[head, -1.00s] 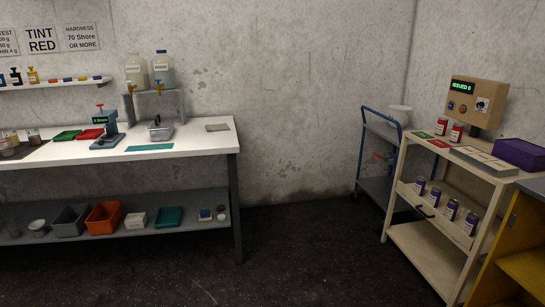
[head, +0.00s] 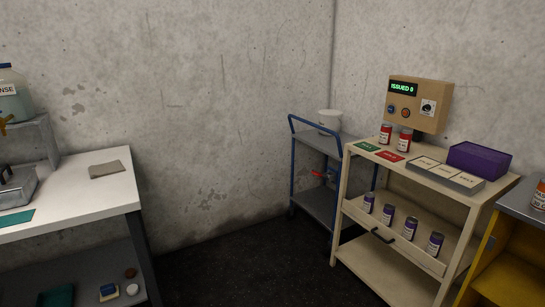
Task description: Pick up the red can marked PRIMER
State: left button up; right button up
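Two red cans stand upright at the back left of the cream cart's top shelf: a left red can (head: 386,133) and a right red can (head: 404,141). Each has a pale label band, but the lettering is too small to read, so I cannot tell which is marked PRIMER. The cream cart (head: 398,257) stands on the right side of the view. Neither of my grippers shows in the head view.
A control box (head: 418,103) reading ISSUED 0 stands behind the cans. Green and red cards, pale pads and a purple box (head: 478,159) share the top. Purple-labelled cans (head: 411,228) stand below. A blue trolley (head: 314,180) is left; a white bench (head: 86,210) is far left. Dark floor lies between.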

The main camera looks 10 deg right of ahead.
aim_at(385, 135)
jog(key=i+z, duration=0.45)
jog(key=i, duration=0.25)
jog(key=i+j+z, duration=0.1)
jog(key=i+z, duration=0.35)
jog(key=i, duration=0.25)
jog(key=i+z, duration=0.4)
jog(key=i+j+z, duration=0.15)
jog(key=i+z, duration=0.2)
jog(key=i+j+z, duration=0.25)
jog(key=z, duration=0.15)
